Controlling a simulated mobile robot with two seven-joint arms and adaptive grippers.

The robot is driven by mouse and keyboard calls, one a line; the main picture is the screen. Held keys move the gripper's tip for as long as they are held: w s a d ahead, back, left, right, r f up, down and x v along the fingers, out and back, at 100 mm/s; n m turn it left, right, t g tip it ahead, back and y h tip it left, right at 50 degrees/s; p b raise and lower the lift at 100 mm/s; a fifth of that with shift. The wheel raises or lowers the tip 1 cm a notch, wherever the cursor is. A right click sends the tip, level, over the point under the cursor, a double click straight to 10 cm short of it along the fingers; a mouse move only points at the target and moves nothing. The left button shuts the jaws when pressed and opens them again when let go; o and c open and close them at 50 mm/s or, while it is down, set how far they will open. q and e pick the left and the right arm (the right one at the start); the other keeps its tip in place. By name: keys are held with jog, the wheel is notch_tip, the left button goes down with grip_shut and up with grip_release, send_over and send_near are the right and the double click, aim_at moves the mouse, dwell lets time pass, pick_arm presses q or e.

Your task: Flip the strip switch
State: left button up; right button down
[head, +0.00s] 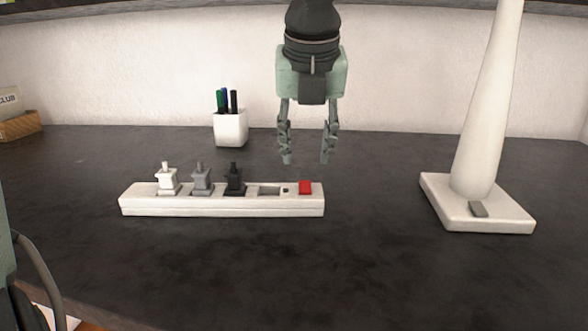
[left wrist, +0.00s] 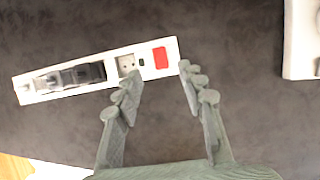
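A white power strip (head: 222,209) lies on the dark tabletop, with a red switch (head: 305,187) at its right end. White, grey and black plugs stand in its sockets, and one socket beside the switch is empty. My left gripper (head: 306,159) points down with its fingers apart and nothing between them. In the head view its tips show above the red switch, apart from it. In the left wrist view the red switch (left wrist: 160,57) shows just beyond and between the open fingertips (left wrist: 160,76). Which way the switch is tilted cannot be told. My right gripper is not in view.
A white lamp-like stand (head: 478,205) with a small grey button is at the right. A white pen cup (head: 230,128) stands behind the strip. A wooden box (head: 18,126) is at the far left. The tabletop in front of the strip is clear.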

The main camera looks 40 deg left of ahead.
aim_at(305, 185)
pick_arm(q)
jog(key=x, duration=0.6)
jog(key=shift+f, duration=0.3)
